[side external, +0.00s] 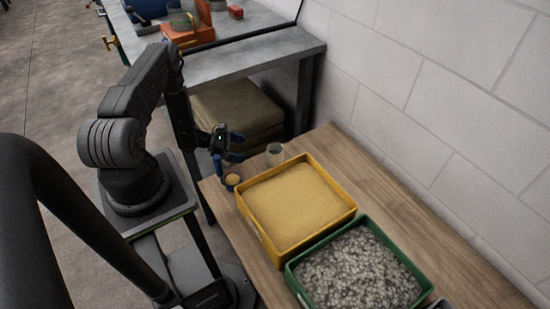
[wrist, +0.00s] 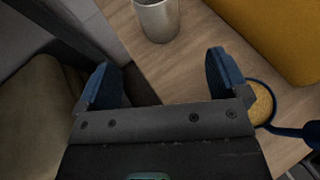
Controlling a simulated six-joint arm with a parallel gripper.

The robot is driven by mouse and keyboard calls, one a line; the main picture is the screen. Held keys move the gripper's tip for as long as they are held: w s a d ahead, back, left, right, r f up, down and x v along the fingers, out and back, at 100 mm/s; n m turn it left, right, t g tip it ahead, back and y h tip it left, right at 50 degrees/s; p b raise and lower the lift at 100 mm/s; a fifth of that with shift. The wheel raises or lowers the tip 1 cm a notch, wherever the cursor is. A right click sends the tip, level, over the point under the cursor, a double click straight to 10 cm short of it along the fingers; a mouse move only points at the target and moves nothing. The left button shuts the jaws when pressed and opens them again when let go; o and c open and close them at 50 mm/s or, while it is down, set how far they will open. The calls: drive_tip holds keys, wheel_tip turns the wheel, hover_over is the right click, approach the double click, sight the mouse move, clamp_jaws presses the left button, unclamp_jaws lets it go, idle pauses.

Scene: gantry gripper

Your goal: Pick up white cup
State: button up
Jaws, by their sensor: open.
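A white-grey cup (side external: 275,154) stands upright on the wooden table beside the yellow tray's back corner. In the wrist view the cup (wrist: 157,18) is at the top, cut off by the frame edge, with dark contents inside. My gripper (side external: 222,168) is over the table's left end, to the left of the cup. In the wrist view my gripper (wrist: 163,80) shows two blue fingers spread apart with nothing between them. The cup lies beyond the fingertips, apart from them.
A blue scoop (wrist: 262,102) holding yellow grain lies just right of my gripper. A yellow tray (side external: 246,232) of yellow grain and a green tray (side external: 291,277) of grey stones stand on the wooden table (side external: 375,195). A wall (side external: 430,90) runs along the table's back.

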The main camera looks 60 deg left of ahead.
sight(273, 156)
drive_tip(key=shift+w+f, duration=0.15)
drive_tip(key=shift+f, duration=0.25)
drive_tip(key=x, duration=1.3)
drive_tip(key=shift+w+d+r, duration=0.1)
drive_tip(key=shift+r, duration=0.05)
drive_tip(key=c, duration=1)
